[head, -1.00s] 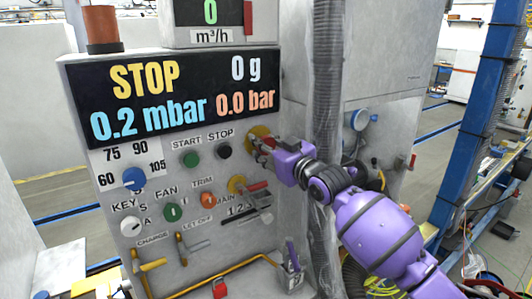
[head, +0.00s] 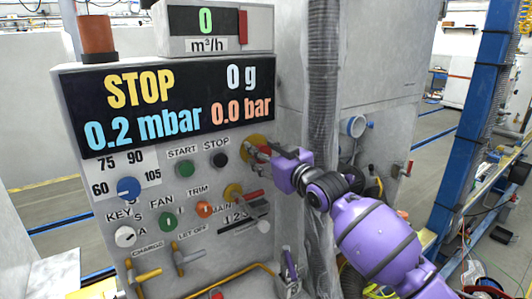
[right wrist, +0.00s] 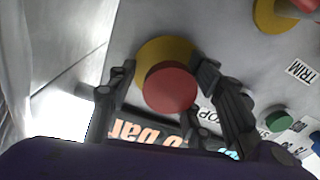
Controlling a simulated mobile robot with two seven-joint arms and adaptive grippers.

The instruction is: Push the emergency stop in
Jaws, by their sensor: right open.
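The emergency stop (right wrist: 168,88) is a round red button on a yellow disc. In the head view its yellow base (head: 254,142) shows at the right side of the panel, with the button partly hidden by my right gripper (head: 262,153). In the right wrist view, my right gripper (right wrist: 167,82) is open, with its dark fingers spread around the red button. The button stands between the fingers, not clamped; whether any finger touches it I cannot tell. My left gripper is not in view.
The control panel (head: 160,165) carries several knobs and buttons. A second yellow-based switch with a red handle (head: 253,195) sits just below the emergency stop. A grey ribbed hose (head: 323,80) runs vertically beside my right arm. A display reads STOP (head: 140,89).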

